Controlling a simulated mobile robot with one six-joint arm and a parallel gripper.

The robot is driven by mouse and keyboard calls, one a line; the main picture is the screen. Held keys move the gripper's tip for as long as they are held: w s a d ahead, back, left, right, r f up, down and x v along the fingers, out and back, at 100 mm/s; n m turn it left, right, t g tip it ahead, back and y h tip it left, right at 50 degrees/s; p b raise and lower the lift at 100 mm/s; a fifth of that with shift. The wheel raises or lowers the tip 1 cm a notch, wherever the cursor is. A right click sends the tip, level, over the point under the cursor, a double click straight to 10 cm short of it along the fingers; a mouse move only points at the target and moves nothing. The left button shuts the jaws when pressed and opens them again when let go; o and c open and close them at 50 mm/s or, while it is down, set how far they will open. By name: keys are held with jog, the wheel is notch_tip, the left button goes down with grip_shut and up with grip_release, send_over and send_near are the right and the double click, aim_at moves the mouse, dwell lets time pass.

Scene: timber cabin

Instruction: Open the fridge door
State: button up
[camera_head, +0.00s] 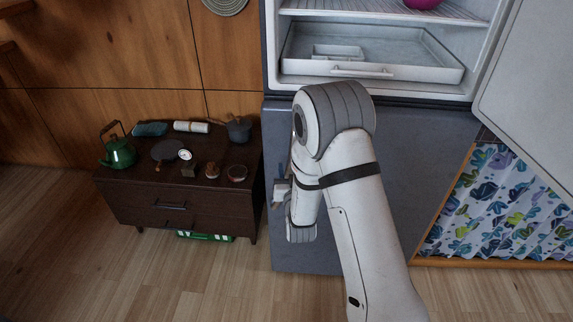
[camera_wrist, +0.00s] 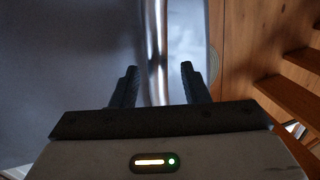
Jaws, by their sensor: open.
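The fridge stands in the head view with its upper compartment open. The upper door (camera_head: 535,75) is swung out to the right, its pale inner side showing. The lower grey door (camera_head: 420,165) looks closed and is partly hidden by my arm. My gripper (camera_head: 279,195) is low at the left edge of this lower door, mostly hidden behind my arm. In the wrist view my gripper (camera_wrist: 158,85) is open, and a shiny upright metal bar (camera_wrist: 155,45), seemingly a handle, shows between its fingers. I cannot tell whether the fingers touch it.
A white drawer (camera_head: 370,72) is inside the fridge. A dark low cabinet (camera_head: 185,205) with a green kettle (camera_head: 118,152) and several small items stands to the left. A patterned curtain (camera_head: 505,210) hangs at right. Wooden floor is clear in front.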

jog(key=shift+w+a, duration=0.15)
jog(key=shift+w, duration=0.6)
jog(key=shift+w+a, duration=0.1)
jog(key=shift+w, duration=0.65)
jog(key=shift+c, duration=0.3)
grip_shut()
